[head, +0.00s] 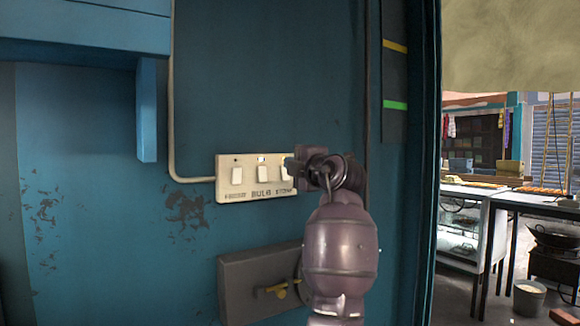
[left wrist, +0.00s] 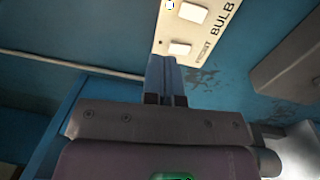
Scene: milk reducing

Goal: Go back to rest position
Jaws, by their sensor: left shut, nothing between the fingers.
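A cream switch panel (head: 228,192) with several white rocker switches is fixed to the blue wall. It carries the label "BULB" and also shows at the top of the left wrist view (left wrist: 187,35). My left gripper (head: 289,163) is at the panel's right end in the head view and hides part of the rightmost switch. In the left wrist view its fingers (left wrist: 166,66) are together with nothing between them, pointing at the panel. I cannot tell whether they touch it. My right gripper is not in view.
A grey metal box (head: 235,283) with a yellow handle is on the wall below the panel. A pale conduit (head: 172,90) runs down to the panel's left side. A blue shelf (head: 85,25) juts out at upper left. An opening at right shows tables (head: 540,200) and a bucket (head: 528,300).

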